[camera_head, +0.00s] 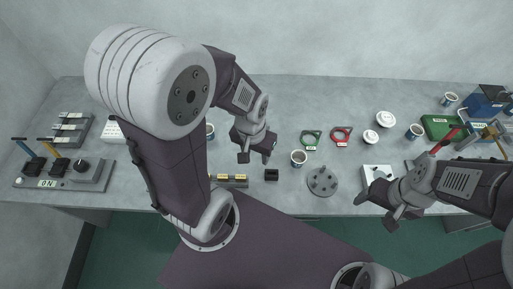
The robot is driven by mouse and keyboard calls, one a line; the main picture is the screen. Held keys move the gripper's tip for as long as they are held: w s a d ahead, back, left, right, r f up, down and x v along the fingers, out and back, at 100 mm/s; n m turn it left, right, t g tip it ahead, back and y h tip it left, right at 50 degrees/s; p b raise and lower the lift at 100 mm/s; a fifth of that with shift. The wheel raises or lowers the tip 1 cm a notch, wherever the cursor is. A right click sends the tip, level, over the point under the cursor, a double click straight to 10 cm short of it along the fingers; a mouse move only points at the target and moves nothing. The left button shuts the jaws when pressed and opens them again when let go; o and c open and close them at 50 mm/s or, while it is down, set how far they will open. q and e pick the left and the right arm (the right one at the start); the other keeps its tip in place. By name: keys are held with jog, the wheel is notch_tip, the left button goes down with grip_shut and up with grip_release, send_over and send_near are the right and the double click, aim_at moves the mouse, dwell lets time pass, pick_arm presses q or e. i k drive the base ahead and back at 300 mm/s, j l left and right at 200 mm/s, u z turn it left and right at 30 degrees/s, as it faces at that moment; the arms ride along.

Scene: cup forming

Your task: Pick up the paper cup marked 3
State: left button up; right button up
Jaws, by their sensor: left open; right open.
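Several paper cups with dark bands stand upright on the grey bench. One cup (299,158) is in the middle, just right of my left gripper. Another cup (210,131) is partly hidden behind my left arm. More cups stand at the right: one (414,131) near white round pieces and one (449,99) at the back. Their numbers are too small to read, so I cannot tell which is marked 3. My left gripper (255,158) is open and empty, pointing down over the bench. My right gripper (376,212) is open and empty at the front edge.
A green ring (311,139) and a red ring (341,135) lie behind the middle cup. A grey round disc (322,181) sits in front. A control panel (62,173) is at the left; a green box (440,127) and blue machine (487,101) are at the right. The back middle is clear.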

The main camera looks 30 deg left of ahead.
aim_at(210, 127)
jog(key=u, duration=1.65)
